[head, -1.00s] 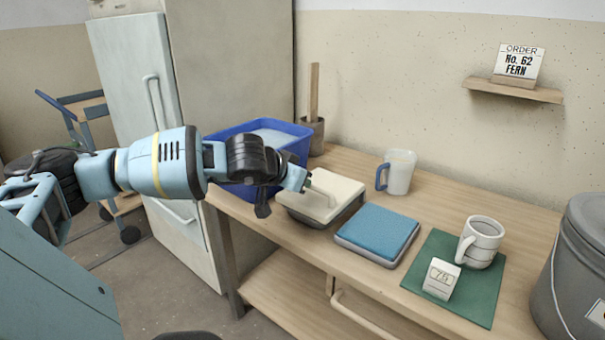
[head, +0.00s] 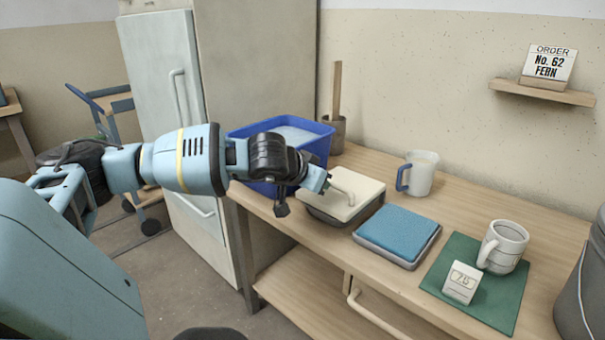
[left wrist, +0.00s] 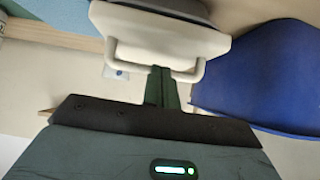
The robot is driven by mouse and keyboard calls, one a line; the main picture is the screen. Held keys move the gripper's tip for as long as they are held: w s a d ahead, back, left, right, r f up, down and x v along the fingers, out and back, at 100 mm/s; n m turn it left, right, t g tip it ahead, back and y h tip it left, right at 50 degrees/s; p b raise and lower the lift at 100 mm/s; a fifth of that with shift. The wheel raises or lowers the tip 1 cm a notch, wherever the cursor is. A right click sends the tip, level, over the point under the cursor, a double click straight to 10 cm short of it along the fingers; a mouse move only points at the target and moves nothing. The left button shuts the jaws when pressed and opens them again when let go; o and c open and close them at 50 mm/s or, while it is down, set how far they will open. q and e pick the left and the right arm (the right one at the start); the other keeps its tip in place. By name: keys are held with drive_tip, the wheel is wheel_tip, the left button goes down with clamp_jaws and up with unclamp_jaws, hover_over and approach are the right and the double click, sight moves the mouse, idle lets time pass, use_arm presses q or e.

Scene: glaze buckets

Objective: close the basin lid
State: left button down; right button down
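The basin (head: 338,217) is a dark grey tub on the workbench, and its cream lid (head: 362,186) lies over its top. A bar handle (head: 343,193) stands on the lid. My left gripper (head: 322,181) is at the handle, on its left side. In the left wrist view its two fingers (left wrist: 162,88) are together, with their tips at the handle bar (left wrist: 155,72). The bar runs across the fingers, and I see no gap around it. Whether the lid sits fully flush is hard to tell. My right gripper is out of view.
A blue tub (head: 290,135) stands behind my left wrist. A blue pad on a grey tray (head: 397,235) lies right of the basin. A blue-handled mug (head: 420,173) stands behind it. A green mat (head: 480,282) holds a white mug (head: 503,246) and a number block (head: 462,283).

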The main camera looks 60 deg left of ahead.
use_arm(q)
drive_tip(key=r, duration=0.1)
drive_tip(key=r+p, duration=0.1)
drive_tip(key=r, duration=0.1)
drive_tip(key=shift+s+r+p, duration=0.25)
drive_tip(key=shift+p, duration=0.05)
drive_tip(key=s+d+f, duration=0.2)
drive_tip(key=s+f, duration=0.2)
drive_tip(key=s, duration=0.4)
drive_tip(key=shift+s+d+f, duration=0.15)
drive_tip(key=shift+s+f, duration=0.1)
drive_tip(key=shift+f, duration=0.1)
